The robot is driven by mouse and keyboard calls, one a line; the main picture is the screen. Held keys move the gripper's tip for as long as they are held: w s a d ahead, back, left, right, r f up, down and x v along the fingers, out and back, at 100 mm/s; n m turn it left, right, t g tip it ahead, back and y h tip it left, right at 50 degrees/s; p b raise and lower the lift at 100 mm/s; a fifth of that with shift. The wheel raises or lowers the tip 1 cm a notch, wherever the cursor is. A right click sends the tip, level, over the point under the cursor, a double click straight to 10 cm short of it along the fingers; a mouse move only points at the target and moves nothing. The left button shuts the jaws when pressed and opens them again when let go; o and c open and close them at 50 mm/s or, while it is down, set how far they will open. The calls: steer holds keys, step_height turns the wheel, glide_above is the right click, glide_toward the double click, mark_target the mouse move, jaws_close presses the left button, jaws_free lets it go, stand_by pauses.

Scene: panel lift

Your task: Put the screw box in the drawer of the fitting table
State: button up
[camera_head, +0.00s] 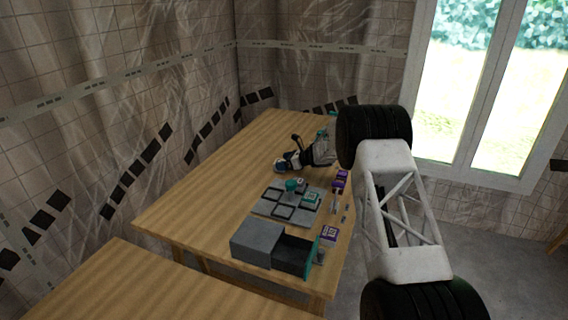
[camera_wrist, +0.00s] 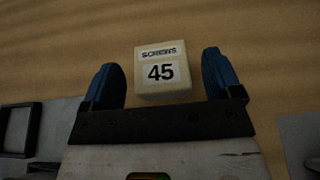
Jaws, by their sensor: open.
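The screw box (camera_wrist: 162,72) is a small cream box marked "SCREWS" and "45", lying on the wooden table in the wrist view. My gripper (camera_wrist: 160,82) is open, with one blue-black finger on each side of the box and a gap visible on both sides. In the head view my gripper (camera_head: 281,167) is low over the table beyond the grey tray, and I cannot make out the screw box there. The grey drawer unit (camera_head: 257,243) stands at the table's near end. Its drawer (camera_head: 294,252) is pulled out to the right, dark inside, with a teal front.
A grey tray (camera_head: 262,209) with square black frames lies between my gripper and the drawer unit. A teal-marked box (camera_head: 311,198) and a teal round item (camera_head: 292,185) are on it. Purple-marked boxes (camera_head: 329,235) stand along the table's right edge. Bare wood (camera_head: 205,205) lies left.

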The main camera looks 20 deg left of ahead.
steer(key=v, duration=1.1)
steer(key=shift+d+r, duration=0.1)
steer(key=shift+d, duration=0.25)
stand_by(0.5)
